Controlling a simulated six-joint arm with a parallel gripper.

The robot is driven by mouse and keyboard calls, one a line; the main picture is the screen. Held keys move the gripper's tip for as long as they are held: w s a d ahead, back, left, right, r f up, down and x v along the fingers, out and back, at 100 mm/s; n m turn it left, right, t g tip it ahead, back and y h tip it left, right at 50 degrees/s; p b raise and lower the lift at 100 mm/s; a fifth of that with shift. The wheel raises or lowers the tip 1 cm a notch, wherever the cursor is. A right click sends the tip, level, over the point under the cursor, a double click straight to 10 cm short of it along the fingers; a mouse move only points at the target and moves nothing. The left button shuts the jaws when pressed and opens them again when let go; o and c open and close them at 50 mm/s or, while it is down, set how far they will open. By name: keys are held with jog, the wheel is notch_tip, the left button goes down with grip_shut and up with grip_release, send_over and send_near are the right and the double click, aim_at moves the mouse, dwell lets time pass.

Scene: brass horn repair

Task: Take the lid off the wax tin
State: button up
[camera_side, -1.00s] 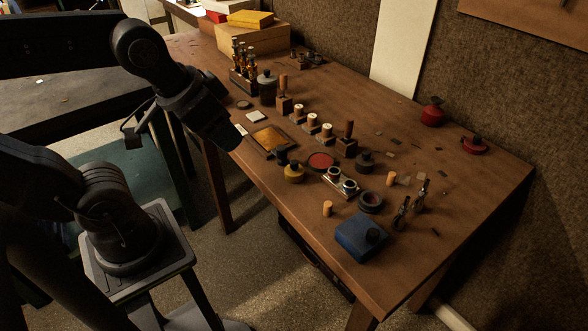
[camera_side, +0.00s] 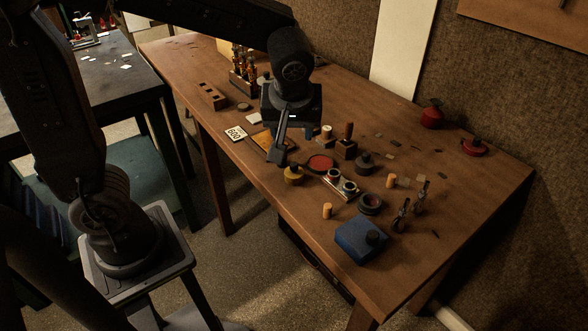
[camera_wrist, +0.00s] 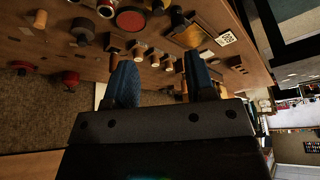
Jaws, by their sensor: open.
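A low round tin (camera_side: 320,162) with a dark rim and a red top stands mid-table in the side view; it also shows near the top of the wrist view (camera_wrist: 131,19). It looks like the wax tin, but I cannot tell for sure, nor whether the red is a lid or wax. My gripper (camera_side: 294,146) is above the table, up and to the left of the tin in the side view. In the wrist view its blue fingers (camera_wrist: 160,55) are spread apart with nothing between them. The tin lies beyond the fingertips, untouched.
A wooden block with a dark handle (camera_side: 346,146) is behind. A blue box (camera_side: 361,241) sits near the front edge.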

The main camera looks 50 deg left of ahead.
aim_at(294, 164)
jog(key=x, duration=1.4)
jog(key=shift+w+d, duration=0.1)
jog(key=shift+d, duration=0.1)
grip_shut()
